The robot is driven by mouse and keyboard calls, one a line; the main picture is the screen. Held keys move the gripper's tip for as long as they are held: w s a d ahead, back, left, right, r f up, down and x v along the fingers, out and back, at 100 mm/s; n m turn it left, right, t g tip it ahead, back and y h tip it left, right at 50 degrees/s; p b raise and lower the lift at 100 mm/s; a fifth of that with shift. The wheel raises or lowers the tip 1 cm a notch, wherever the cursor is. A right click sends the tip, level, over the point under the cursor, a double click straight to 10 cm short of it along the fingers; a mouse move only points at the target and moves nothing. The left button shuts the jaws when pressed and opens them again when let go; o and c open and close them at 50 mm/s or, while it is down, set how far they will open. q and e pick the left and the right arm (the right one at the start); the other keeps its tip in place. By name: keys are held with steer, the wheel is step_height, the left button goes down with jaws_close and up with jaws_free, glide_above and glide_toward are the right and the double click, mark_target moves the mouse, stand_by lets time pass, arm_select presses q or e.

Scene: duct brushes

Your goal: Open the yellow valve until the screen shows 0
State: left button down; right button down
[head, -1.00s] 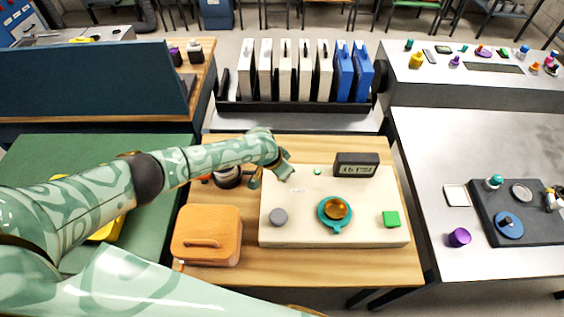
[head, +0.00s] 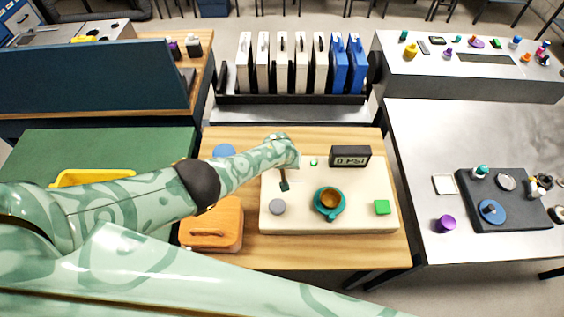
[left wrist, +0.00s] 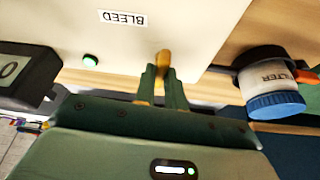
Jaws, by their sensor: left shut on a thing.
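The yellow valve (left wrist: 163,59) shows in the left wrist view as an orange-yellow handle near the panel edge, beside the BLEED label (left wrist: 123,18). My left gripper (left wrist: 161,78) is shut on it, with a dark green finger on each side. The screen (head: 350,156) at the back right of the cream panel (head: 355,186) reads 0 PSI. It is partly cut off in the left wrist view (left wrist: 14,70), where a 0 shows. My right gripper is not in view.
A blue-lidded filter jar (left wrist: 270,105) stands beside the panel.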

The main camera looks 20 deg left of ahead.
arm_select(q)
steer(key=shift+w, duration=0.1)
stand_by(0.5)
steer(key=c, duration=1.5)
jaws_free()
steer(key=shift+o, duration=0.2)
steer(key=shift+r, duration=0.1)
steer(key=p+v, duration=1.3)
steer(key=v, duration=0.3)
steer(key=shift+p, duration=0.4)
steer(key=shift+d, duration=0.1)
